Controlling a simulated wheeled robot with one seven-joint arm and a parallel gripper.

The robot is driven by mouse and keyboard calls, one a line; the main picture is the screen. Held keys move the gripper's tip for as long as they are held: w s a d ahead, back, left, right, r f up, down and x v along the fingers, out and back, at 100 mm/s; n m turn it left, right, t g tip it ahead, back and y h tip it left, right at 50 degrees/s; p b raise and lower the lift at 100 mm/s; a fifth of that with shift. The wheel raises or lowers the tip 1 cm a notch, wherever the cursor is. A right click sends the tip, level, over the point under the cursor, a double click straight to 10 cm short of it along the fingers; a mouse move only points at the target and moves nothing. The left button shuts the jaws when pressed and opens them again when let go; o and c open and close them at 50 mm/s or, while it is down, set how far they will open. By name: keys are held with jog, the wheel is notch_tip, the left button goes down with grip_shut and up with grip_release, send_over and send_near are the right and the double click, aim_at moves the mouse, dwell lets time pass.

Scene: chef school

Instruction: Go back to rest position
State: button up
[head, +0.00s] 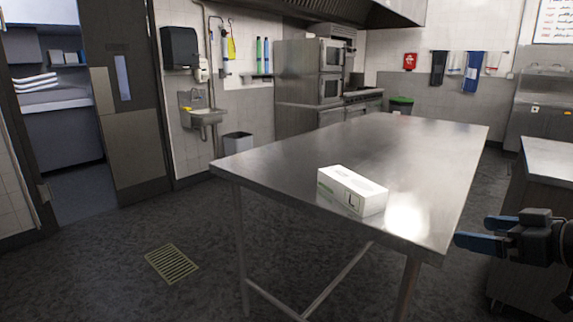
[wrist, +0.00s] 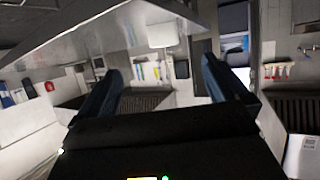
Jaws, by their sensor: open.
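My gripper (head: 480,232) is at the right edge of the head view, beside the right end of the steel table (head: 400,150) and apart from it. Its two blue fingers are spread, with nothing between them. In the wrist view my gripper (wrist: 160,85) also shows open and empty, with the room appearing turned on its side or upside down behind it.
A white box marked L (head: 352,190) lies near the table's front edge. A second steel counter (head: 550,160) stands at the right, close to my gripper. A floor drain (head: 171,263) lies at left. The floor left of the table is clear, with an open doorway beyond.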

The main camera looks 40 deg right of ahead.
jog(key=w+a+f+m+g, duration=0.15)
jog(key=w+a+f, duration=0.25)
jog(key=a+f, duration=0.4)
jog(key=w+a+f+m+t, duration=0.1)
jog(key=w+a+f+m, duration=0.1)
jog(key=w+a+f, duration=0.5)
jog(key=s+a+r+n+t+y, duration=0.2)
jog(key=s+a+n, duration=0.5)
jog(key=s+a, duration=1)
jog(key=a+r+y, duration=0.1)
jog(key=a+y, duration=0.1)
jog(key=a, duration=0.2)
jog(key=shift+s, duration=0.25)
